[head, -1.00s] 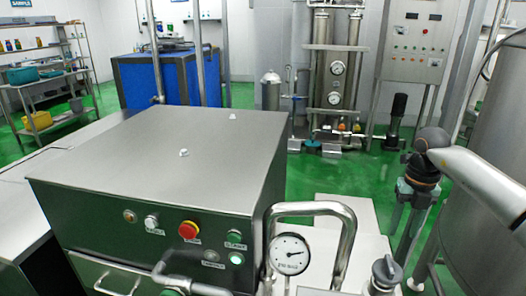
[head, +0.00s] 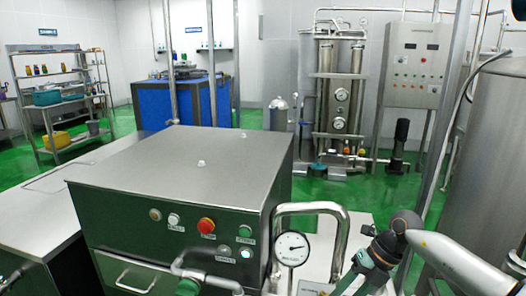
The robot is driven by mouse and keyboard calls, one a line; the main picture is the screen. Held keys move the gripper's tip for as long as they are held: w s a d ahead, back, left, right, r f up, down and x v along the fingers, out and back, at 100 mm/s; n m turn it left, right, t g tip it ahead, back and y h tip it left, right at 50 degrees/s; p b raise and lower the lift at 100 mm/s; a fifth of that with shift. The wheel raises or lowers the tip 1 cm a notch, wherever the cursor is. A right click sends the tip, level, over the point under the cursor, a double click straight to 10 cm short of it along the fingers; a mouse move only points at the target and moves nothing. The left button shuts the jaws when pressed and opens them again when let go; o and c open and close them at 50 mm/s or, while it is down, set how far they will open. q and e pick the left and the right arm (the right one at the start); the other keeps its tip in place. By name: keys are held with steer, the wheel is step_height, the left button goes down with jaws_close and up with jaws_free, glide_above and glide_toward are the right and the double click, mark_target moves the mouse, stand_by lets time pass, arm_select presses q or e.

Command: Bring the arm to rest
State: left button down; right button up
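My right arm comes in from the right edge of the head view. Its pale link leads to a dark joint, and the wrist with a teal band slants down and left. My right gripper (head: 348,284) is at the bottom edge, right of a pressure gauge (head: 291,248); its fingers are dark and partly cut off, so I cannot tell whether it is open or holds anything. My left gripper is not in view.
A steel machine (head: 185,160) with buttons and a red knob (head: 206,225) stands in front. A curved steel pipe (head: 312,208) rises behind the gauge. A large tank (head: 490,165) stands at right.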

steer(key=s+a+r+m+t+y, duration=0.1)
steer(key=s+a+m+t+y, duration=0.25)
steer(key=a+y, duration=0.45)
steer(key=s+a+m+t+y, duration=0.3)
steer(key=s+a+m+y, duration=0.15)
steer(key=a, duration=0.65)
steer(key=s+d+f+m+t+h, duration=0.2)
steer(key=d+f+m+t+h, duration=0.8)
steer(key=m, duration=0.8)
steer(key=s+d+f+m+g+h, duration=0.2)
steer(key=s+d+f+m+g, duration=0.1)
steer(key=s+f, duration=0.3)
steer(key=s+d+f+m+g+h, duration=0.3)
steer(key=s+f, duration=0.3)
steer(key=s, duration=0.3)
steer(key=shift+s+d+f+m+g+h+p, duration=0.35)
steer(key=shift+d+m+g+p, duration=0.15)
steer(key=shift+m, duration=0.3)
